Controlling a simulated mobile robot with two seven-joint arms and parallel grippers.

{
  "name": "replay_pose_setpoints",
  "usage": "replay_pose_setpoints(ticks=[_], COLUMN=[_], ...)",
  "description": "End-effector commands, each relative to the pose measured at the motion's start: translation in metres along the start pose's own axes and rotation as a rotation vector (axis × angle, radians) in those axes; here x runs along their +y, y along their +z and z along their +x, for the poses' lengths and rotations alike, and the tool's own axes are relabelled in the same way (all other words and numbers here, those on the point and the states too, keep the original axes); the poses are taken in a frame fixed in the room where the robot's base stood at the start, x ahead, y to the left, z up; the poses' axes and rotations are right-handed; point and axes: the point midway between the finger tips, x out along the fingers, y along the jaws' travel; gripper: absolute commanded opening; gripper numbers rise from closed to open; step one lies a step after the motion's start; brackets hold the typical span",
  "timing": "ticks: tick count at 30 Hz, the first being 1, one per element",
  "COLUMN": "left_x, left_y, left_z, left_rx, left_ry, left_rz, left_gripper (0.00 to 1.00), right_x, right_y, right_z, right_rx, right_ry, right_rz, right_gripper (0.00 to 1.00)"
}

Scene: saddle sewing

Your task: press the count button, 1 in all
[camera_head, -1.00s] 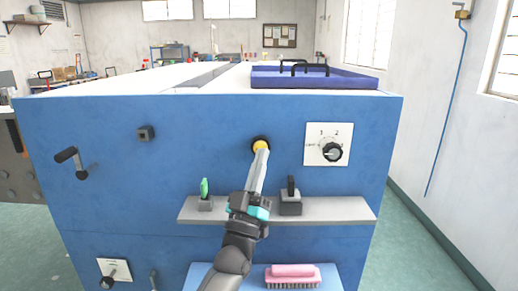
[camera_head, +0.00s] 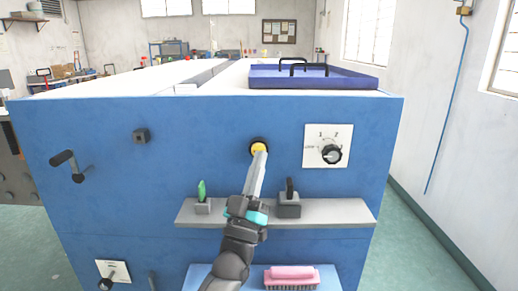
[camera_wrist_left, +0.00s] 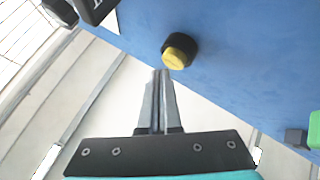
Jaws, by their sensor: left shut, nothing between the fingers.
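The count button is a yellow button (camera_head: 258,148) in a black collar on the blue front panel (camera_head: 200,130) of the machine. My left gripper (camera_head: 261,155) is shut and empty, its fingertips pointing up at the button and overlapping its lower edge in the head view. In the left wrist view the yellow button (camera_wrist_left: 178,55) shows just beyond the shut fingertips (camera_wrist_left: 162,72), with a small gap in the picture. I cannot tell whether they touch. My right gripper is not in view.
A grey shelf (camera_head: 340,212) below the button holds a green-handled tool (camera_head: 201,192) and a black-handled block (camera_head: 289,204). A rotary dial (camera_head: 330,153) is to the right. A crank (camera_head: 68,164) sticks out at the left. A pink brush (camera_head: 292,274) lies lower down.

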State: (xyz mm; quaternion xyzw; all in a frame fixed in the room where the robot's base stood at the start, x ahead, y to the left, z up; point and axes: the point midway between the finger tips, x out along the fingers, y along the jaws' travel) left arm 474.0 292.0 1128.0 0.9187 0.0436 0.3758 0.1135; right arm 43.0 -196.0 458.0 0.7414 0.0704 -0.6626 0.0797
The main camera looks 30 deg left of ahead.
Motion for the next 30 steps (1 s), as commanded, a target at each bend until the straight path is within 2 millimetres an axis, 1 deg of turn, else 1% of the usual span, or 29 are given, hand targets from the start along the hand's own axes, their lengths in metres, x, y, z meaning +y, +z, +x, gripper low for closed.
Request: replay_pose_setpoints(ticks=[1,10,15,30], left_x=[-0.001,0.016,0.019,0.019], left_y=[-0.009,-0.021,-0.023,-0.022], left_z=[0.001,-0.021,-0.025,-0.026], left_rx=[0.011,0.007,0.007,0.006], left_ry=[-0.003,-0.003,-0.002,-0.003], left_rz=[0.017,0.008,0.006,0.003], left_gripper=[0.00,0.00,0.00,0.00], right_x=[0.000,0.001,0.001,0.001], right_y=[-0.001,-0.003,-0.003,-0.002], right_z=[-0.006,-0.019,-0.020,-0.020], right_rx=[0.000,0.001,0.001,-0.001], right_ry=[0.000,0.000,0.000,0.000], right_rz=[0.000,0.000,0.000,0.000], right_gripper=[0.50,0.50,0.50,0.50])
